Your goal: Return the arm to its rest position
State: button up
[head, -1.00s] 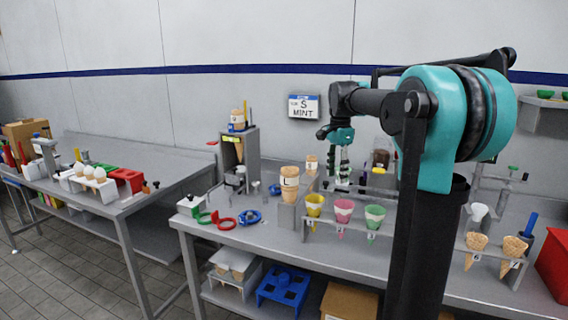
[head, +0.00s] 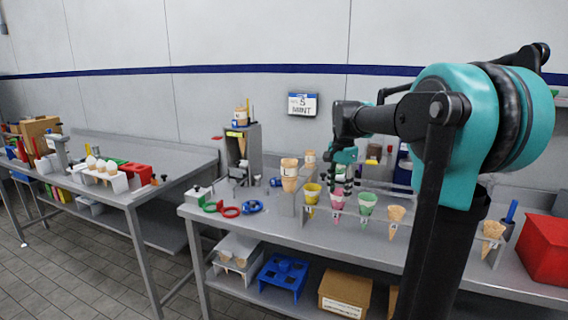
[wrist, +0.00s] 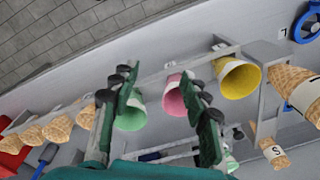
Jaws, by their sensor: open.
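My teal and black arm reaches over the middle workbench in the head view. My gripper (head: 343,170) hangs above and behind the cone rack, close to the pink cone (head: 338,203). In the head view the yellow cone (head: 311,192) and the green cone (head: 367,204) stand in the rack.
Waffle cones (head: 396,214) stand farther right in the rack. A cone labelled L (head: 289,177) is left of it. A red box (head: 545,248) sits at the right end. A sign reading S MINT (head: 303,104) hangs on the wall. Open space lies above the bench.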

jog(key=s+d+f+n+t, duration=0.1)
jog(key=s+f+n+t, duration=0.2)
jog(key=s+f+n, duration=0.8)
jog(key=s+f, duration=1.2)
jog(key=shift+s+d, duration=0.15)
jog(key=shift+s, duration=0.15)
